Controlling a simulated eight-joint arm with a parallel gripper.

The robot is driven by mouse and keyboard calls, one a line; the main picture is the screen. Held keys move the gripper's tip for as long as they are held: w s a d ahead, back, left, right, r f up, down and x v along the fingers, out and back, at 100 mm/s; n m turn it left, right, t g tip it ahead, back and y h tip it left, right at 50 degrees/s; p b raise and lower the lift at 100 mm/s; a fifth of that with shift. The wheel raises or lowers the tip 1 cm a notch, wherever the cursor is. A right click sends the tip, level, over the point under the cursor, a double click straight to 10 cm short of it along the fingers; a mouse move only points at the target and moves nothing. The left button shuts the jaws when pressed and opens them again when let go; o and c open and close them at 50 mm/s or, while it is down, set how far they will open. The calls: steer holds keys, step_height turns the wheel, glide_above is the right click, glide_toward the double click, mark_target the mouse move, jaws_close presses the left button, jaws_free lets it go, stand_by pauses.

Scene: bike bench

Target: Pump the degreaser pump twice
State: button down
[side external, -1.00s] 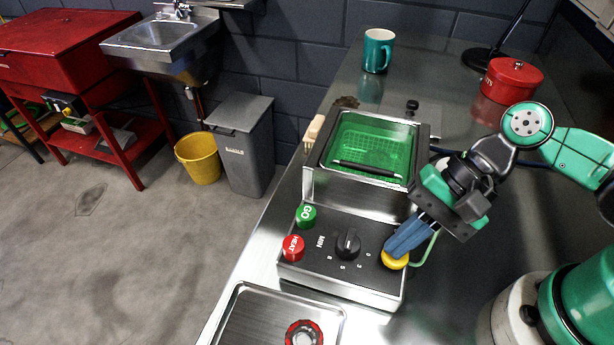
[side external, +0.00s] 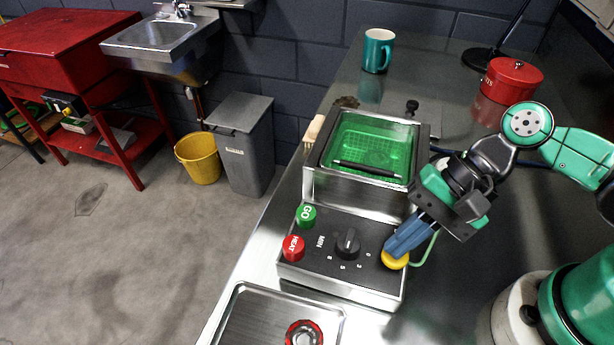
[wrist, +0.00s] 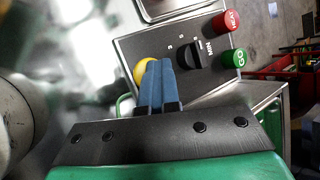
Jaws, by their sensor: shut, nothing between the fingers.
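A yellow round button (side external: 394,260) sits at the near right corner of the black-topped control box (side external: 325,252). No label shows on it, so I cannot tell if it is the degreaser pump. My gripper (side external: 392,253) is shut and empty, its blue fingertips at the yellow button from above. I cannot tell how far the button is pressed. In the wrist view, the yellow button (wrist: 146,72) shows partly behind the blue fingers (wrist: 160,75). A green tube runs from the box's right side near the button.
The box also carries a green GO button (side external: 306,215), a red HEAT button (side external: 293,248) and a black dial (side external: 347,243). Behind it stands a metal basin (side external: 318,183) with green liquid and a dark rod across it. A tray (side external: 250,310) lies in front.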

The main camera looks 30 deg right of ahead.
stand_by(0.3)
steer(key=shift+f, duration=0.5)
steer(key=shift+d+r, duration=0.1)
steer(key=shift+r, duration=3.35)
